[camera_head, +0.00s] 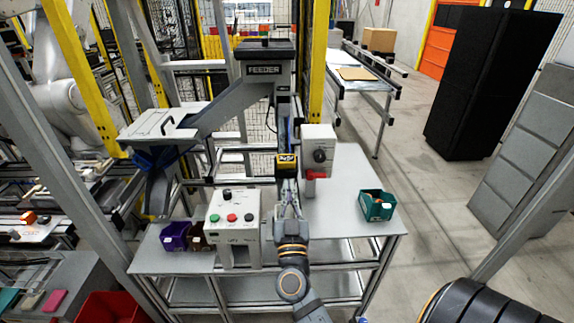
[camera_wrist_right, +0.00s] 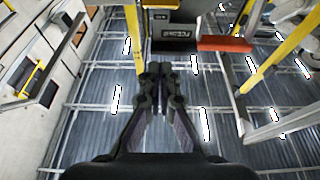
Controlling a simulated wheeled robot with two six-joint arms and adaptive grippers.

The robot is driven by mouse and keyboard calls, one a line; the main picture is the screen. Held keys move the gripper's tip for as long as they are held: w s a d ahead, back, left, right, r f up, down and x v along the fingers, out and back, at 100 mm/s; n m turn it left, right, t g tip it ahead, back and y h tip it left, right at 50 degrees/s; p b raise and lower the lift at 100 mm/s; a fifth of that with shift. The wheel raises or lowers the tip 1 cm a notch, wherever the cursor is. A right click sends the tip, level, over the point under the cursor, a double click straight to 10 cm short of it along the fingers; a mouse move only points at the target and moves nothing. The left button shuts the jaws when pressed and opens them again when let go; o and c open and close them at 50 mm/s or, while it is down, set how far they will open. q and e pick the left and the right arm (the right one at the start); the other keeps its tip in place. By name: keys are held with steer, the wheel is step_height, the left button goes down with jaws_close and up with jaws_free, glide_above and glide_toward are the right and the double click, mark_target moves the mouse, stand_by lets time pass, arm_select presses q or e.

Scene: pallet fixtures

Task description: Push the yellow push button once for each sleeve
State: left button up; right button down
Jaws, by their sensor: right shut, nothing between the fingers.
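A small black unit with a yellow face (camera_head: 287,159) is mounted on the feeder post; I cannot tell whether this is the yellow push button. My right gripper (camera_head: 290,187) is shut and empty, just below that unit in the head view, with a gap that is hard to judge. Its closed fingers also show in the right wrist view (camera_wrist_right: 159,72). A white control box (camera_head: 233,213) has black, red and green buttons on it. No sleeve can be clearly made out; small brownish items lie in the teal bin (camera_head: 367,210). My left gripper is out of view.
A grey box with a black knob (camera_head: 319,145) and a red part below it stands right of the post. A purple bin (camera_head: 174,235) and a brown bin (camera_head: 197,243) sit left of the control box. The tabletop (camera_head: 345,180) behind the teal bin is clear.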

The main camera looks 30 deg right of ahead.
mark_target(287, 164)
steer(key=w+d, duration=0.2)
steer(key=w, duration=0.1)
steer(key=w+d+b, duration=0.1)
steer(key=w+d, duration=0.1)
steer(key=w, duration=0.1)
steer(key=w+d+b, duration=0.1)
steer(key=w, duration=0.2)
steer(key=shift+w+d+r, duration=0.1)
steer(key=shift+w+d, duration=0.1)
steer(key=shift+d, duration=0.2)
steer(key=shift+w+d+b, duration=0.1)
steer(key=shift+w+b, duration=0.1)
steer(key=shift+b, duration=0.15)
